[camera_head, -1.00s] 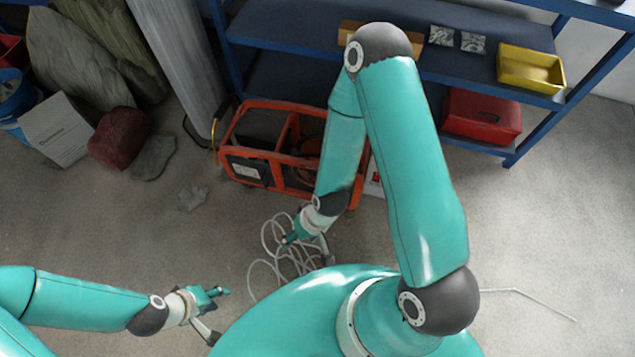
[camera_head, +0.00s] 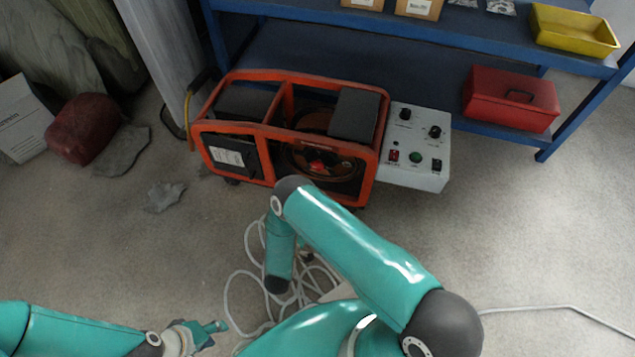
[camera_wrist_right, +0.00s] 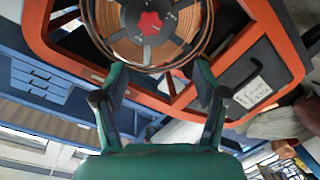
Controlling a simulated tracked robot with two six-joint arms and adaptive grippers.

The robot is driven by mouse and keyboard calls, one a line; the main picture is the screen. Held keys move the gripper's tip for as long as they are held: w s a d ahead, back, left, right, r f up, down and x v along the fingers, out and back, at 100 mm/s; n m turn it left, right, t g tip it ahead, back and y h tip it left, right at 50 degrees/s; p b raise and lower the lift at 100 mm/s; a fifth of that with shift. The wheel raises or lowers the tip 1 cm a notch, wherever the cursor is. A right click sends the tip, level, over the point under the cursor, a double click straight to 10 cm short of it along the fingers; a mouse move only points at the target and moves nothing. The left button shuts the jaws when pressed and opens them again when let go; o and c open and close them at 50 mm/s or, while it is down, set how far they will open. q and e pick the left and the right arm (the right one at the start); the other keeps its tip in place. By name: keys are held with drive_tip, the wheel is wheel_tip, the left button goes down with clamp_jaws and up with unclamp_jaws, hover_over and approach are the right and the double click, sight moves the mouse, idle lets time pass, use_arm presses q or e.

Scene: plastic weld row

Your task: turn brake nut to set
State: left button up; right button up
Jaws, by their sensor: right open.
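The brake nut looks like the red knob (camera_head: 317,166) at the centre of a dark spool inside the orange-framed machine (camera_head: 365,190). In the right wrist view the red knob (camera_wrist_right: 149,22) sits on the hub of a copper-coloured spool near the top edge. My right gripper (camera_wrist_right: 160,72) is open and empty there, its fingertips below the knob in the picture and apart from it. In the head view my right arm hides that gripper. My left gripper (camera_head: 215,328) is at the lower left, partly cut off by the bottom edge, away from the machine.
A grey control box (camera_head: 420,150) with knobs stands right of the machine. A blue shelf (camera_head: 430,55) behind holds a red toolbox (camera_head: 512,98) and a yellow bin (camera_head: 575,32). Loose white cable (camera_head: 232,290) lies on the floor near my right arm. Floor at right is mostly clear.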

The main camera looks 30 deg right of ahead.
drive_tip(key=s+f+h+b, duration=0.1)
drive_tip(key=f, duration=0.1)
use_arm(q)
wheel_tip(320, 180, down, 13)
drive_tip(key=b, duration=1.1)
drive_tip(key=shift+f, duration=0.2)
use_arm(e)
approach(317, 168)
drive_tip(key=x, duration=0.9)
drive_tip(key=shift+w+d+r, duration=0.1)
drive_tip(key=shift+w+d, duration=0.15)
drive_tip(key=shift+w, duration=0.05)
